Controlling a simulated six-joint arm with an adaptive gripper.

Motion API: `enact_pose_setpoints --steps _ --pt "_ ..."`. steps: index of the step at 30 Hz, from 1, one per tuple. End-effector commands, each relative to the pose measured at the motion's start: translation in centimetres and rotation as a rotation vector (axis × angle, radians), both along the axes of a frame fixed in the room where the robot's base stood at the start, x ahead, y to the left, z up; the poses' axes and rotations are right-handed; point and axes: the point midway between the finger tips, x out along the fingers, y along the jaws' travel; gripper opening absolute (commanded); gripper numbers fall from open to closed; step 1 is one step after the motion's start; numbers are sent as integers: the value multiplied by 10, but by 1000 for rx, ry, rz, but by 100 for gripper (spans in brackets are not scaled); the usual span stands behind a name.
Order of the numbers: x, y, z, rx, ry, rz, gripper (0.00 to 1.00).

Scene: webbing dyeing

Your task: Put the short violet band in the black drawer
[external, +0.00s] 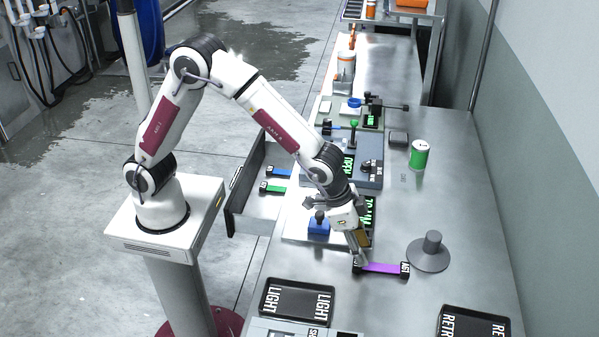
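The short violet band (384,268) lies on the steel bench, with dark end pieces that carry white lettering. My gripper (361,259) is low over the band's left end, at or touching it. Whether its fingers are closed on the band is too small to tell. The black drawer (238,205) is pulled out from the bench's left side, near my base. A blue band (281,171) and a green band (275,188) appear to lie inside it.
A grey disc with a knob (430,252) stands right of the band. Black trays (297,300) and (474,323) lie at the front. A blue block (319,226) is left of my gripper. A green can (418,155) stands farther back. The bench's right side is mostly clear.

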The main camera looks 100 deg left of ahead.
Motion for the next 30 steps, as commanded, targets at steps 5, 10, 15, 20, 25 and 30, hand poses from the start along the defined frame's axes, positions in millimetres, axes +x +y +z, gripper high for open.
enact_pose_setpoints --steps 5,10,15,20,25,30 --pt "4 1 -9 0 0 0 39" --pt "4 0 -9 0 -1 0 39" --pt "4 1 -9 0 0 0 39" --pt "6 2 -13 0 1 1 39" --pt "12 5 -24 0 2 2 39" --pt "20 9 -39 0 2 1 39"
